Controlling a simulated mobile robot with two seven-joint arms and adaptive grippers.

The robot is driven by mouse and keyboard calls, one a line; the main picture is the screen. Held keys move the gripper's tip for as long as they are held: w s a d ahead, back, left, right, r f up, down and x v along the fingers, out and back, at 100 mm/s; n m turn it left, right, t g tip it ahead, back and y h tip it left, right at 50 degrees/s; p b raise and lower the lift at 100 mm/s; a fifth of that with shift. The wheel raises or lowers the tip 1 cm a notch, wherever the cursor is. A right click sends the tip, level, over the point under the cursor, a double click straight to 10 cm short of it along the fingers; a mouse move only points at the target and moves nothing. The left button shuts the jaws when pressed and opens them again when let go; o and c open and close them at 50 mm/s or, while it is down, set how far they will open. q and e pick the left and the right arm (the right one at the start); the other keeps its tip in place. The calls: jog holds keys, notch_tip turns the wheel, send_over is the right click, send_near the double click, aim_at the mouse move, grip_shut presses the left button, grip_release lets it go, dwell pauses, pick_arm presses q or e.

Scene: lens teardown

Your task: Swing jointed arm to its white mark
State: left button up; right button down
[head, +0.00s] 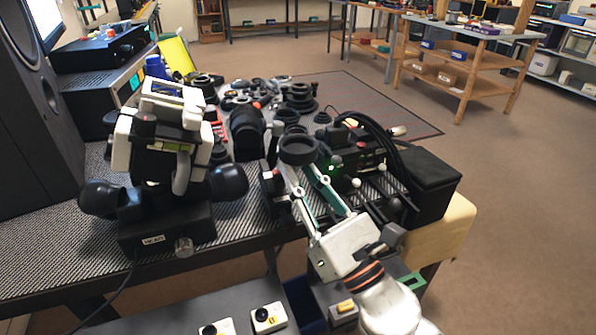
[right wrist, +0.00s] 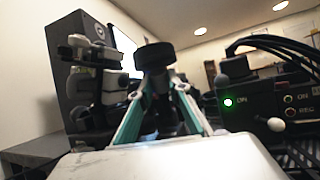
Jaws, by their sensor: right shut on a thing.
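My right gripper (head: 301,168) reaches in from the lower right over the bench. Its two teal-and-grey fingers are shut on a black round knob-like part (head: 298,149). The right wrist view shows the same black part (right wrist: 154,56) between the tips of my right gripper (right wrist: 157,78). What this part joins to is hidden, so I cannot tell whether it belongs to the jointed arm. I cannot make out the white mark for certain; a small pale spot (head: 268,175) shows left of the fingers. My left gripper is not in view.
A black control box (head: 360,152) with a green light and thick cables stands right of my fingers. A white-and-black instrument (head: 165,145) stands to the left. Dark lens parts (head: 300,95) crowd the bench behind. A black bin (head: 428,182) is at the right edge.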

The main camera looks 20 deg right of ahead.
jog(key=c, duration=1.9)
grip_release()
jog(key=shift+s, duration=0.1)
jog(key=v, duration=1.2)
